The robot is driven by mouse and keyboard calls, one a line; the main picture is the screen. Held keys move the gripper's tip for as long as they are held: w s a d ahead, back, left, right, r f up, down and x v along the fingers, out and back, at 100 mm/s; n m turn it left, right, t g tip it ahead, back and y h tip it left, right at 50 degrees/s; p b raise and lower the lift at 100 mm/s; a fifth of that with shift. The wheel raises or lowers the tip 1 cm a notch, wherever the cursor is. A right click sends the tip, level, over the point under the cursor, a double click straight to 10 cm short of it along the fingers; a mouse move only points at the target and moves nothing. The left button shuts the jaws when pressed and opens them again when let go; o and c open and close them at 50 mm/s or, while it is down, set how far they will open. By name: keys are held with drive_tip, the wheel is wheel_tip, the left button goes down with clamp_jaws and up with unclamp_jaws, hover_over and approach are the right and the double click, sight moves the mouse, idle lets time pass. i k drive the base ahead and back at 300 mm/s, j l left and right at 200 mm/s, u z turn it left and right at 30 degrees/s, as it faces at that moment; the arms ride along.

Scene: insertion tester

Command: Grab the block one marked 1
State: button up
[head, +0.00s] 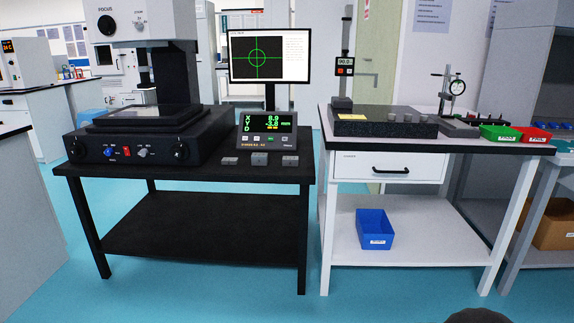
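Three small grey blocks stand in a row along the front right of the black table (150,176): a left block (230,161), a middle block (262,163) and a right block (290,160). Their markings are too small to read, so I cannot tell which one is marked 1. The left block looks lower and flatter than the middle one.
A large measuring machine (130,142) fills the table's left side. A digital readout (267,132) and a monitor (268,58) stand behind the blocks. The white bench (385,168) at right bears a granite plate (385,122). A blue bin (374,229) sits on its lower shelf. The front floor is clear.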

sight(225, 160)
drive_tip(key=i+j+u, duration=0.4)
drive_tip(key=i, duration=0.25)
drive_tip(key=i+u, duration=0.35)
drive_tip(key=i, duration=0.3)
drive_tip(key=i+u, duration=0.4)
drive_tip(key=i, duration=0.3)
